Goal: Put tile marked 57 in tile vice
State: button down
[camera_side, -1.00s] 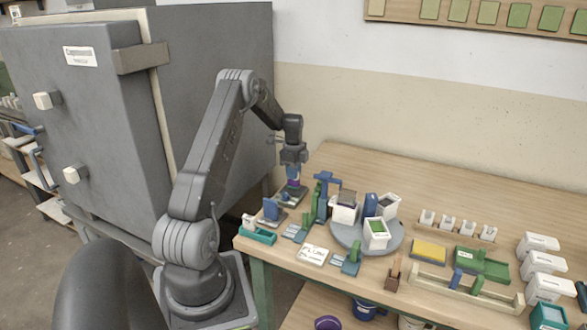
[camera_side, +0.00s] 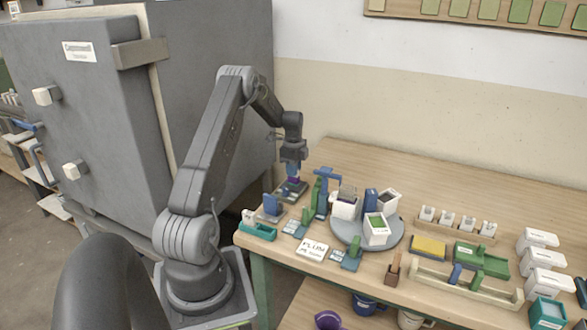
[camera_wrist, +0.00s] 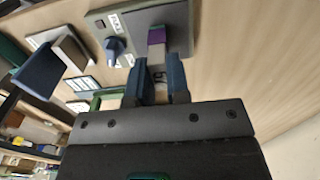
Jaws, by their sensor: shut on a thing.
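My gripper (camera_side: 293,167) is shut on a narrow tile-like piece (camera_wrist: 156,52) with a purple end and a pale grey body. In the wrist view the piece sticks out between the two blue fingers. Its purple end is over the dark plate of a grey device (camera_wrist: 178,20) with a blue knob; I cannot tell whether it touches. No number can be read on the piece. In the side view the purple part (camera_side: 294,180) shows just below the fingers, at the table's left back. I cannot tell for sure which thing is the tile vice.
A round grey turntable (camera_side: 349,235) with white containers stands to the right of the gripper. Blue and green upright pieces (camera_side: 318,197) stand close by. A white sign (camera_side: 312,249) lies in front. White boxes (camera_side: 541,260) line the right side. The table's back strip is clear.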

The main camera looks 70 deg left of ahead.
jog(key=shift+f, duration=0.1)
jog(key=c, duration=1)
grip_release()
jog(key=shift+r, duration=3.55)
